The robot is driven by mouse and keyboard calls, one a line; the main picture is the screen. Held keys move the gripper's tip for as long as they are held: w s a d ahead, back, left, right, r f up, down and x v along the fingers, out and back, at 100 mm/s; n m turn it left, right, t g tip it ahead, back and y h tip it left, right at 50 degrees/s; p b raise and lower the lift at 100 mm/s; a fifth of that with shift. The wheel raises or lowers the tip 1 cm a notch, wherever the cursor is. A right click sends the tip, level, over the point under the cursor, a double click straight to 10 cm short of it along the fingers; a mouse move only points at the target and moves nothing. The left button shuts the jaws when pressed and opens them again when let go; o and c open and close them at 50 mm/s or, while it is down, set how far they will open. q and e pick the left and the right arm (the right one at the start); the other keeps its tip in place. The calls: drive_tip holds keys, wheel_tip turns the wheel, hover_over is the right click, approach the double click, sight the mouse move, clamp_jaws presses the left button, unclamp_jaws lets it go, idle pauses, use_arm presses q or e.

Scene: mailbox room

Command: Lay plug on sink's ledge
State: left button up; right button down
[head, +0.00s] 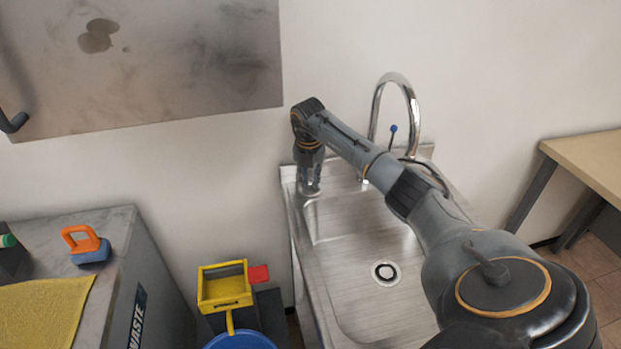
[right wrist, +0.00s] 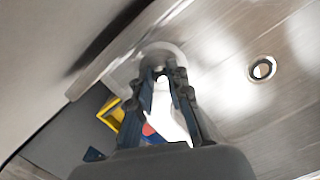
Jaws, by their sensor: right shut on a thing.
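The steel sink (head: 335,262) stands against the wall, with a flat ledge along its back and left edge. My right gripper (head: 310,188) points down at the back left corner of the ledge. In the right wrist view its fingers (right wrist: 161,72) are closed at the tips on a round greyish piece, likely the plug (right wrist: 160,50), at the ledge. The fingers partly hide it, and I cannot tell whether it touches the ledge. The open drain (head: 385,273) is in the basin floor; it also shows in the right wrist view (right wrist: 262,69). My left gripper is out of view.
A curved tap (head: 412,110) rises behind my right forearm. A yellow wringer (head: 225,287) with a red handle and a blue bucket (head: 243,340) stand left of the sink. A grey cabinet (head: 150,262) is further left, a wooden table (head: 590,160) at right.

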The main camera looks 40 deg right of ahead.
sight(309, 192)
drive_tip(key=c, duration=1.3)
unclamp_jaws()
drive_tip(key=r, duration=0.4)
drive_tip(key=a+r, duration=0.1)
drive_tip(key=r, duration=0.3)
drive_tip(key=s+r+b, duration=0.1)
drive_tip(key=r, duration=0.3)
drive_tip(key=shift+a, duration=0.2)
